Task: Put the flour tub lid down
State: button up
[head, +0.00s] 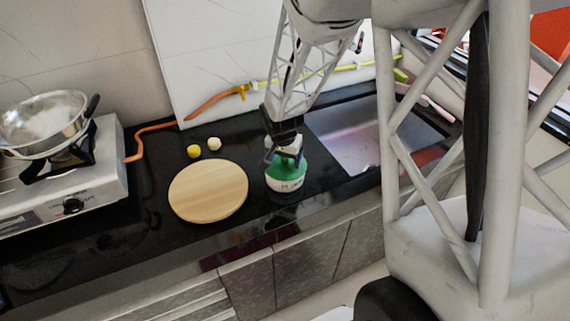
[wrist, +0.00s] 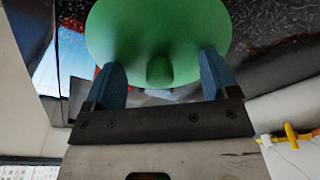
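The flour tub (head: 289,186) is a short white container with dark lettering, standing on the black counter. Its green lid (head: 284,172) is on top of it and looks level. In the wrist view the lid (wrist: 158,25) is a large green disc with a small round knob (wrist: 159,71). My gripper (head: 286,156) is directly above the lid. In the wrist view the two blue fingers of my gripper (wrist: 161,62) are apart, one on each side of the knob, with a visible gap on both sides. The tub below the lid is mostly hidden there.
A round wooden board (head: 208,191) lies left of the tub. Behind it are a yellow ball (head: 194,151) and a cream ball (head: 214,144). A stove (head: 75,190) with a metal pan (head: 43,121) stands far left. The front counter edge is close.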

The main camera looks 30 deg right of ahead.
jog(key=shift+f, duration=0.1)
jog(key=c, duration=1.2)
jog(key=shift+s+f, duration=0.1)
jog(key=shift+c, duration=0.9)
grip_shut()
jog(key=shift+s, duration=0.1)
jog(key=shift+r, duration=1.95)
jog(key=s+a+r, duration=0.1)
jog(key=s+a, duration=0.2)
jog(key=s, duration=1.2)
jog(key=shift+a+r, duration=0.15)
jog(key=shift+r, duration=0.1)
jog(key=shift+s, duration=0.1)
